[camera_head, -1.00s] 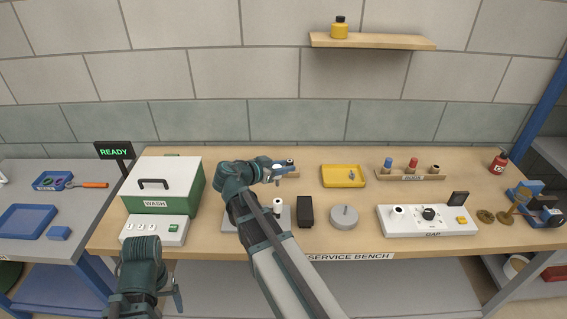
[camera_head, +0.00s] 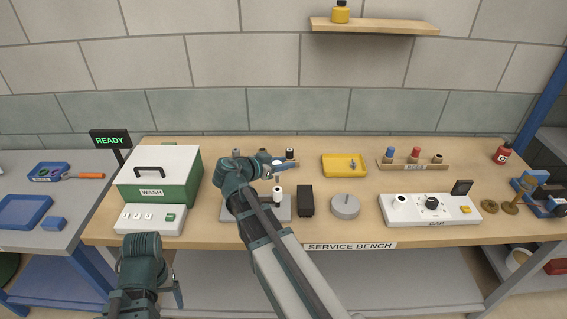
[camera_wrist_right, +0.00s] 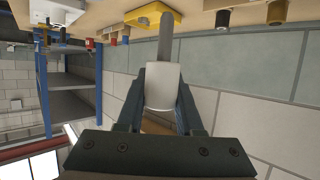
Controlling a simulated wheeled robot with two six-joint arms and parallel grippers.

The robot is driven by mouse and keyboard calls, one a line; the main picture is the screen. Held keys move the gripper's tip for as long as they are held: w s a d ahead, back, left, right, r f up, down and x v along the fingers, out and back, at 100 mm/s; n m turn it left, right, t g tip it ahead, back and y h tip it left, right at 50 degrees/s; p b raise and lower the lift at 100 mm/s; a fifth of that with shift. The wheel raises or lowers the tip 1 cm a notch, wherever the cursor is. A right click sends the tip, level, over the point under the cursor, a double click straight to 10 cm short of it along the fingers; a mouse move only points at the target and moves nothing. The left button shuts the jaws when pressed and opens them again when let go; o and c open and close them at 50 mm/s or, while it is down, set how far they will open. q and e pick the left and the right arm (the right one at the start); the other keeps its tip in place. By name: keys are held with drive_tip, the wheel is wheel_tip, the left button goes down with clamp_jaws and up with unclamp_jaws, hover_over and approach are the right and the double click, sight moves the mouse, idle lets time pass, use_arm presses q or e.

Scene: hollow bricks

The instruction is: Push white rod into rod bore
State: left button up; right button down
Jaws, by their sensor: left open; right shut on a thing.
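My right gripper (camera_head: 277,165) is shut on a white piece (camera_wrist_right: 162,86) with a grey rod (camera_wrist_right: 165,38) sticking out of it, seen between the fingers in the right wrist view. In the head view the grey end hangs below the fingers. Just below it, a white cylinder (camera_head: 277,195) with a dark top stands on a grey plate (camera_head: 286,214); the held piece is apart from it. I cannot tell which opening is the rod bore. My left gripper (camera_head: 177,289) is open and empty, low in front of the bench.
A black block (camera_head: 306,200) and a grey disc (camera_head: 345,206) stand right of the plate. A dark-topped cylinder (camera_head: 291,155) stands behind the gripper.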

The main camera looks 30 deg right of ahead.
drive_tip(key=shift+f+b, duration=0.65)
drive_tip(key=shift+f, duration=0.4)
drive_tip(key=shift+f+b, duration=2.55)
idle(0.3)
drive_tip(key=shift+c, duration=2.4)
unclamp_jaws()
drive_tip(key=shift+r, duration=0.1)
drive_tip(key=p, duration=0.5)
approach(278, 180)
drive_tip(key=shift+w+a+f, duration=0.2)
drive_tip(key=shift+a+f, duration=0.15)
drive_tip(key=shift+a, duration=0.05)
